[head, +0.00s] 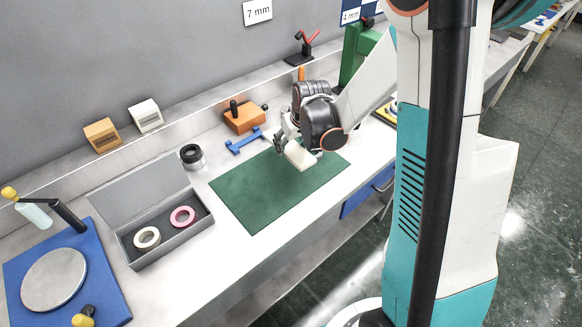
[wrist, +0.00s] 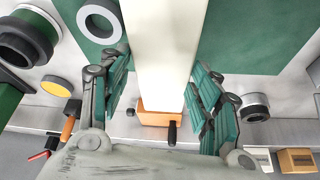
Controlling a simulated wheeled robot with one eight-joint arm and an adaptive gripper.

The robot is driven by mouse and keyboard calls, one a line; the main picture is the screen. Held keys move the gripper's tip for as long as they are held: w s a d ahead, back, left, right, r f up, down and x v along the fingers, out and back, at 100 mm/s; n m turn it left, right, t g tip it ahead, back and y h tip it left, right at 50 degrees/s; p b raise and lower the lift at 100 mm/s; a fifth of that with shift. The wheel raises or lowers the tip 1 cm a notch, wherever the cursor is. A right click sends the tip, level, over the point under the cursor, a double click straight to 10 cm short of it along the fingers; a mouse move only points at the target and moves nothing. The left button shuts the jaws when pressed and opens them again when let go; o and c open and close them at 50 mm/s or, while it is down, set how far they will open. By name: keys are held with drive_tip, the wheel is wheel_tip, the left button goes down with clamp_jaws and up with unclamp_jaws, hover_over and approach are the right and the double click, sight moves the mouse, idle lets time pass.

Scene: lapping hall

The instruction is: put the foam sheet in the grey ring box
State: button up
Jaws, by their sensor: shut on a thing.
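The foam sheet (head: 300,156) is a cream-white slab held by my gripper (head: 285,143) above the right part of the green mat (head: 250,200). In the wrist view the foam sheet (wrist: 165,45) runs up between the teal finger pads of my gripper (wrist: 162,90), which is shut on it. Whether the sheet's lower end touches the mat cannot be told. The grey ring box (head: 178,245) stands open left of the mat, its lid raised at the back. A cream ring (head: 147,238) and a pink ring (head: 182,217) lie in it.
A black-and-white cylinder (head: 191,156) stands behind the box. A blue tool (head: 243,143) and an orange block with a black knob (head: 244,119) are behind the mat. A blue plate with a grey disc (head: 54,279) is left of the box. The mat's left part is clear.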

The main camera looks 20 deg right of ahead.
wheel_tip(320, 180, down, 9)
drive_tip(key=b, duration=0.2)
drive_tip(key=shift+s+b, duration=0.1)
drive_tip(key=shift+b, duration=0.25)
drive_tip(key=shift+f, duration=0.15)
drive_tip(key=o, duration=1)
